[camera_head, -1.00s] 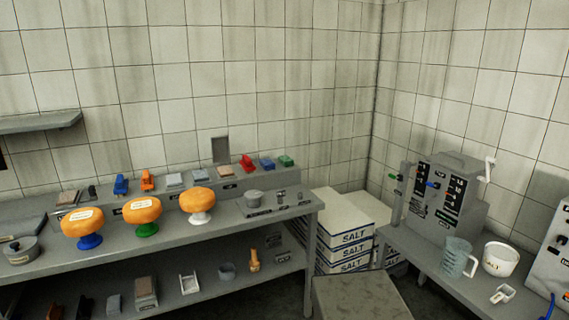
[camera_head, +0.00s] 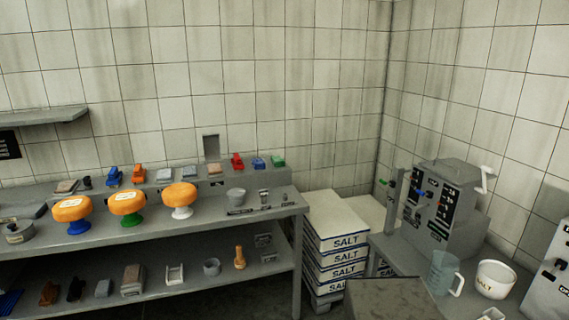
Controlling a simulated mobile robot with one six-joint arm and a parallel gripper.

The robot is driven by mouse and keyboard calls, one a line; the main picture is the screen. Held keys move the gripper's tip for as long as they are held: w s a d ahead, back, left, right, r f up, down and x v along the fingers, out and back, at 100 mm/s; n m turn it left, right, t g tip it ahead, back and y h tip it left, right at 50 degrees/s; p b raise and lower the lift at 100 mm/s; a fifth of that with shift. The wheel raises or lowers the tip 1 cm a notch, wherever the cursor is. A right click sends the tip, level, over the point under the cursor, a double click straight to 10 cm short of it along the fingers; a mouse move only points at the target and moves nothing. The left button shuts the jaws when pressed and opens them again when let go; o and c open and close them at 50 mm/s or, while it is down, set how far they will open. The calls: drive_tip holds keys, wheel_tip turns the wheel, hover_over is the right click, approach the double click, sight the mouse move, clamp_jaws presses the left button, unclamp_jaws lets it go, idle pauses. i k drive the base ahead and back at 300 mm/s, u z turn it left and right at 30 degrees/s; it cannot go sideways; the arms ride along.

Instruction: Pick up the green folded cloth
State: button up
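A small green item (camera_head: 278,161), which looks like the green folded cloth, lies at the right end of the raised ledge at the back of the grey workbench (camera_head: 265,222). It is small in view, so its folds cannot be made out. A blue item (camera_head: 258,163) lies just left of it, and a red item (camera_head: 237,160) lies farther left. My gripper is not in view.
Orange cheese wheels (camera_head: 127,201) on coloured stands line the bench front. Salt boxes (camera_head: 337,222) are stacked right of the bench. A grey block (camera_head: 390,300) stands in the foreground. A side counter (camera_head: 420,264) carries a crank machine, jug and white pot.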

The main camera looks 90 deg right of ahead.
sight(277, 161)
drive_tip(key=u, duration=0.15)
drive_tip(key=k, duration=0.7)
drive_tip(key=z, duration=1.9)
drive_tip(key=i, duration=0.95)
drive_tip(key=z, duration=0.1)
drive_tip(key=k, duration=0.2)
